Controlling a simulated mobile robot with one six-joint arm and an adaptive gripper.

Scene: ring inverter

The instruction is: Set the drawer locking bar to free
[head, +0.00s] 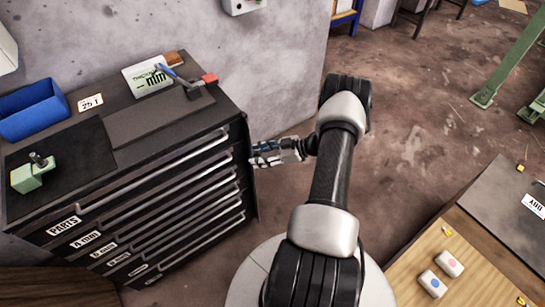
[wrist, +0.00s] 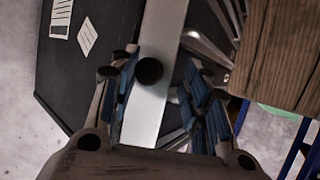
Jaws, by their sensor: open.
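The drawer cabinet (head: 185,190) stands at the left in the head view, dark, with several handled drawers that look closed. In the wrist view the locking bar (wrist: 160,40) is a pale metal strip with a round black knob (wrist: 149,71). My gripper (wrist: 162,85) is open, with a blue-padded finger on each side of the bar and the knob between them. I cannot tell whether either finger touches. In the head view my gripper (head: 262,155) is at the cabinet's right front edge. The bar is hard to make out there, and its locked or free setting is unclear.
A wooden table (head: 480,262) with small white blocks is at the lower right. Open floor (head: 410,120) lies beyond my arm.

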